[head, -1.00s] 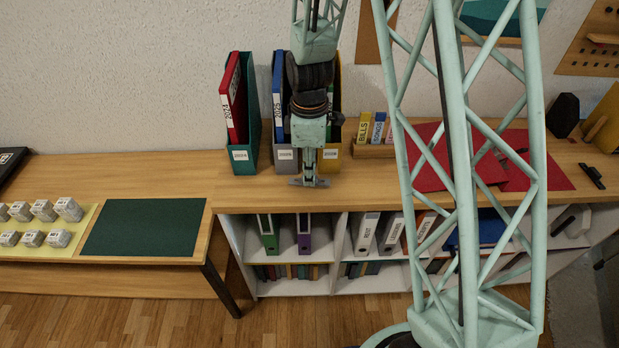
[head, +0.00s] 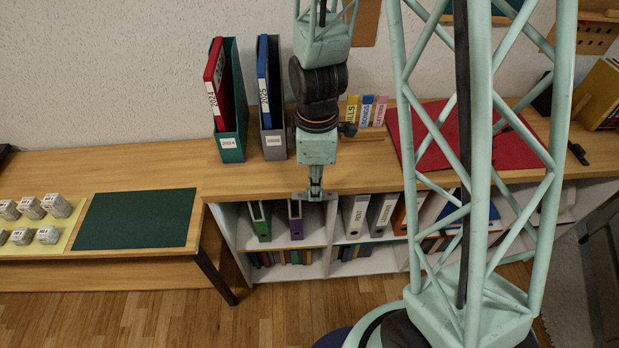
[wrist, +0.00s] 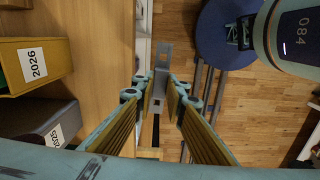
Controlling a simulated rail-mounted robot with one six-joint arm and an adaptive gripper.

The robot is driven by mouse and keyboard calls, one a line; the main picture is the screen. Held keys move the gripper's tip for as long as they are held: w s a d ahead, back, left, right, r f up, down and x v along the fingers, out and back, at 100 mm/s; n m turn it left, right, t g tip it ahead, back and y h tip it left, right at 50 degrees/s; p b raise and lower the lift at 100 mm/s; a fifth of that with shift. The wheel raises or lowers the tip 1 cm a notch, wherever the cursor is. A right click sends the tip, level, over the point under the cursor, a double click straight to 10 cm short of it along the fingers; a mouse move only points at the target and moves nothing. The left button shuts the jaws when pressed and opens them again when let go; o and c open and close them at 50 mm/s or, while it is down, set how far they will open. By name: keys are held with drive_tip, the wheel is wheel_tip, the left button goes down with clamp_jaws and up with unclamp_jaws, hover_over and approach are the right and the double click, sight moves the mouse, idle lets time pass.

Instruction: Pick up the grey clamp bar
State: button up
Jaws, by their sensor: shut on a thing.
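The grey clamp bar (wrist: 160,75) is a flat metal strip with holes, held between the two fingers of my gripper (wrist: 160,100) in the wrist view. My gripper is shut on it, and the fingers hide part of the bar. In the head view my gripper (head: 315,188) points down with the bar (head: 302,196) crosswise at its tip. Both are by the front edge of the wooden desk, over the shelf unit. In the wrist view the floor shows below and beyond the bar.
A teal holder (head: 231,148) with a red binder and a grey holder (head: 273,145) with a blue binder stand left of my arm. A yellow holder (wrist: 30,65) shows in the wrist view. A red sheet (head: 515,150) lies right. The desk front (head: 255,180) is clear.

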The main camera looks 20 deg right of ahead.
drive_tip(key=shift+s, duration=0.45)
drive_tip(key=shift+b, duration=0.55)
drive_tip(key=shift+s+b, duration=0.35)
drive_tip(key=shift+b, duration=0.45)
drive_tip(key=shift+s+b, duration=0.65)
drive_tip(key=shift+b, duration=0.55)
drive_tip(key=shift+s+r+b, duration=0.15)
drive_tip(key=shift+s+b, duration=0.1)
drive_tip(key=shift+b, duration=0.05)
